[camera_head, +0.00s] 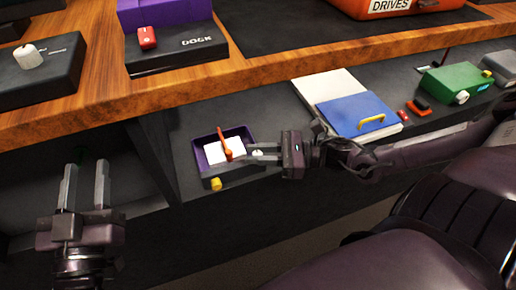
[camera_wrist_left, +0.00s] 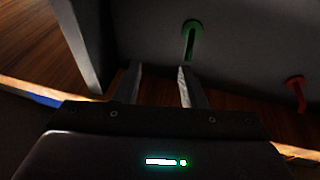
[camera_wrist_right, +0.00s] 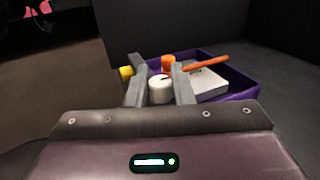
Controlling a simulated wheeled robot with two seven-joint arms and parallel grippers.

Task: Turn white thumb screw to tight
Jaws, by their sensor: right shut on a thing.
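A small white round knob (camera_wrist_right: 160,89), which looks like the white thumb screw, stands beside a purple tray-like unit on the lower shelf. It has a dark mark on its top. My right gripper (camera_wrist_right: 157,76) is shut on it, with one finger on each side. In the head view the white knob (camera_head: 258,153) shows small between the fingers of my right gripper (camera_head: 252,152), and its mark is too small to read. My left gripper (camera_head: 86,172) is open and empty at the lower left, in front of a dark compartment. It also shows open in the left wrist view (camera_wrist_left: 158,75).
The purple unit (camera_head: 203,156) carries a white pad, an orange lever (camera_head: 225,143) and a yellow knob (camera_head: 216,184). Another white knob (camera_head: 28,57) sits on a black box, upper left.

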